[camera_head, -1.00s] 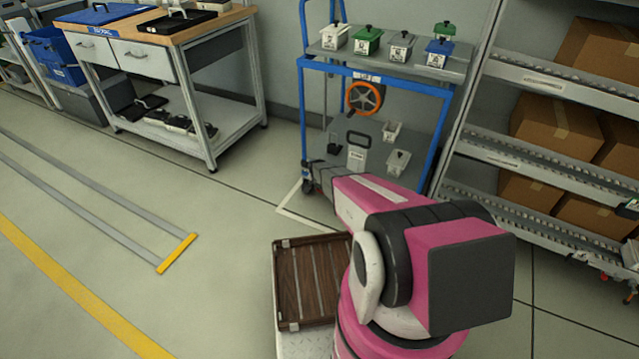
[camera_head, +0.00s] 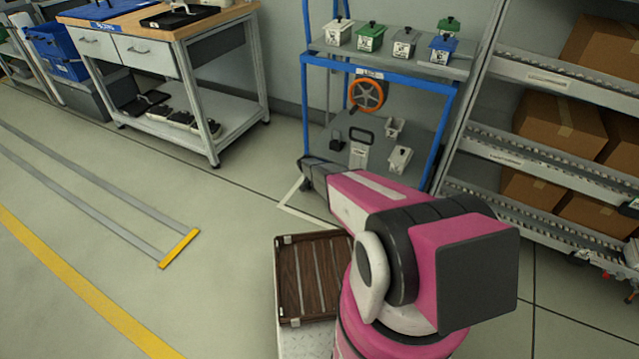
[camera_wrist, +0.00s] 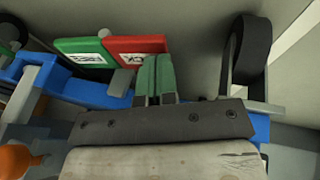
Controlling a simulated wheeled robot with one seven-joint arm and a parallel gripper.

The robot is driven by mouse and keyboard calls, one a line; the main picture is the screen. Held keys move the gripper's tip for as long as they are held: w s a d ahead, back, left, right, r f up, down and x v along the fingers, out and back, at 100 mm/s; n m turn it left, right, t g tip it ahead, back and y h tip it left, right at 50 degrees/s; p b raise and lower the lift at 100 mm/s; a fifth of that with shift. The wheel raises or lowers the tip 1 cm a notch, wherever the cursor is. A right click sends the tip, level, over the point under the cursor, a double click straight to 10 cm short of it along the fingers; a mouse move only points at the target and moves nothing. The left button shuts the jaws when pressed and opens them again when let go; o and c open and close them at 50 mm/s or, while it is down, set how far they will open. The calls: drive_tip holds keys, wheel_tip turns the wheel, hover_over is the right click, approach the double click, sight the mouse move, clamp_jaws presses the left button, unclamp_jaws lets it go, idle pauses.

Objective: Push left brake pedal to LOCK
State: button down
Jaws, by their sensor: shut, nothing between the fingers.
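In the wrist view, a green plate (camera_wrist: 85,55) and a red plate (camera_wrist: 132,46) sit side by side, each with a white label, like pedal halves; the label text is too small to read surely. They sit by a blue trolley bar (camera_wrist: 85,90). My gripper (camera_wrist: 157,62) has its two green fingers together and empty, close to the lower right part of the red plate; I cannot tell whether they touch. In the head view, the blue trolley (camera_head: 385,80) stands at the back; my arm reaches its lower left corner, and my gripper is hidden there.
A black wheel (camera_wrist: 252,50) is right of my fingers in the wrist view. The trolley carries small lidded bins (camera_head: 369,37) and an orange wheel (camera_head: 367,95). A roller rack with cartons (camera_head: 560,120) stands close on the right. The floor to the left is clear.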

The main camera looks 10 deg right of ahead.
drive_tip(key=shift+w+a+f, duration=0.1)
drive_tip(key=shift+a+f, duration=0.05)
drive_tip(key=shift+f, duration=0.4)
idle(0.4)
